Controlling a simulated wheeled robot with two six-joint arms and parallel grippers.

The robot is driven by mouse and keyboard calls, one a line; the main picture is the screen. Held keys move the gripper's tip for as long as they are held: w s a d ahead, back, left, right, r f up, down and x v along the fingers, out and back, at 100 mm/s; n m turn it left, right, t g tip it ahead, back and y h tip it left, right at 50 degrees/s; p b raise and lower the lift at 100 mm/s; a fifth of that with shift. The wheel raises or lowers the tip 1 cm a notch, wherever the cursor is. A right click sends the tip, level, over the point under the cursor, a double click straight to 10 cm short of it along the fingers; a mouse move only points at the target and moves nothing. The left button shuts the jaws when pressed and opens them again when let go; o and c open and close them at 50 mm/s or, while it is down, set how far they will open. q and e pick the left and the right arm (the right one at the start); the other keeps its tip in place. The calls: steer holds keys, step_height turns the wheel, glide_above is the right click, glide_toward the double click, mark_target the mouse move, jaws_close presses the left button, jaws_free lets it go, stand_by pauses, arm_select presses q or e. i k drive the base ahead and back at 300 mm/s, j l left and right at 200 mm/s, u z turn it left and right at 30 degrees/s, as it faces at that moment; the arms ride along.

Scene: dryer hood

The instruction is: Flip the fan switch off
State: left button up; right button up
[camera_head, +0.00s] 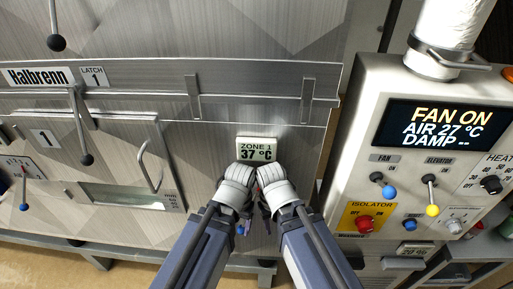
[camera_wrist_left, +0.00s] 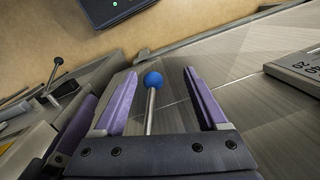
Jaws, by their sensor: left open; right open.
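The fan switch (camera_head: 385,184) is a short metal lever with a blue ball tip under the FAN label on the control panel at the right of the head view. It points down and to the right. The display (camera_head: 438,127) above it reads FAN ON. My left gripper (camera_head: 241,226) is open at the lower middle, well left of the switch. In the left wrist view, a blue-tipped rod (camera_wrist_left: 151,95) shows between its open fingers (camera_wrist_left: 158,95); I cannot tell which lever it is. My right gripper (camera_head: 267,220) is open close beside the left one, fingertips mostly hidden.
A yellow-tipped elevator lever (camera_head: 431,196) stands right of the fan switch. A red isolator knob (camera_head: 365,223) and a small blue knob (camera_head: 410,223) sit below. The zone display (camera_head: 256,150) is just above my grippers. A handled hatch (camera_head: 125,165) is at the left.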

mark_target(389, 191)
steer(key=k+z, duration=0.1)
steer(key=z, duration=0.65)
steer(key=k+l+z, duration=0.1)
steer(key=z, duration=0.3)
